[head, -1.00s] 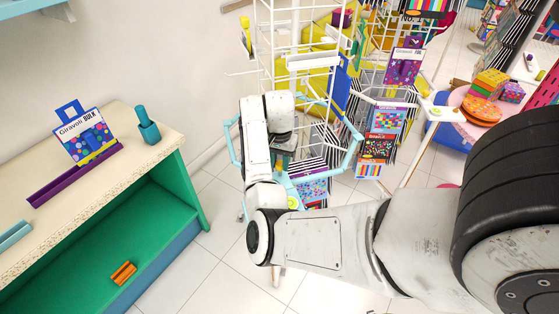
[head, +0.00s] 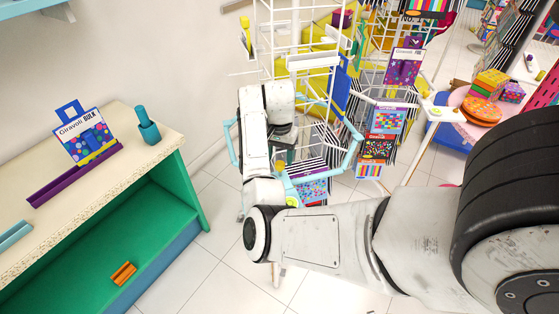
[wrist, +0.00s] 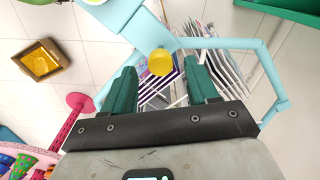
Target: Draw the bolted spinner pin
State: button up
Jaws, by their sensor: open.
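A round yellow knob (wrist: 160,62), which looks like the head of the spinner pin, sits by the light blue frame (wrist: 226,43) in the wrist view. In the head view a small yellow spot, likely the same knob (head: 281,166), shows beside my gripper. My gripper (wrist: 163,84) is open, its two green fingers apart, with the knob in line with the gap near the fingertips. I cannot tell how far the knob is beyond them. No finger visibly touches it. The knob's shaft and any bolt are hidden.
The white wire spinner rack (head: 303,65) rises behind my gripper, with the light blue frame around its lower part. A cream-topped green counter (head: 95,165) stands at left. A second display rack (head: 388,115) is at right. Tiled floor between is clear.

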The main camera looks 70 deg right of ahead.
notch_tip(320, 180, up, 8)
jog(key=p, duration=0.1)
jog(key=shift+r, duration=0.2)
dwell(0.5)
jog(key=n+h, duration=0.3)
jog(key=n, duration=0.2)
send_near(281, 165)
notch_tip(281, 165, down, 2)
jog(key=s+a, duration=0.2)
jog(key=a+f+n, duration=0.1)
jog(key=a, duration=0.1)
jog(key=a+f+n, duration=0.1)
jog(key=a+n, duration=0.1)
jog(key=a, duration=0.1)
jog(key=s+a+f+n, duration=0.1)
jog(key=a+f, duration=0.1)
jog(key=a, duration=0.1)
jog(key=shift+f+n, duration=0.1)
jog(key=shift+n, duration=0.3)
jog(key=s+a+f+n+y, duration=0.1)
jog(key=s+a+f+n, duration=0.1)
jog(key=a, duration=0.7)
jog(key=s+a+f+n+t+y, duration=0.1)
jog(key=s+a+f+n, duration=0.1)
jog(key=s+a+n, duration=0.3)
jog(key=s+a, duration=0.1)
jog(key=a, duration=0.3)
jog(key=shift+s+a+f+y, duration=0.2)
jog(key=shift+a+f+y, duration=0.2)
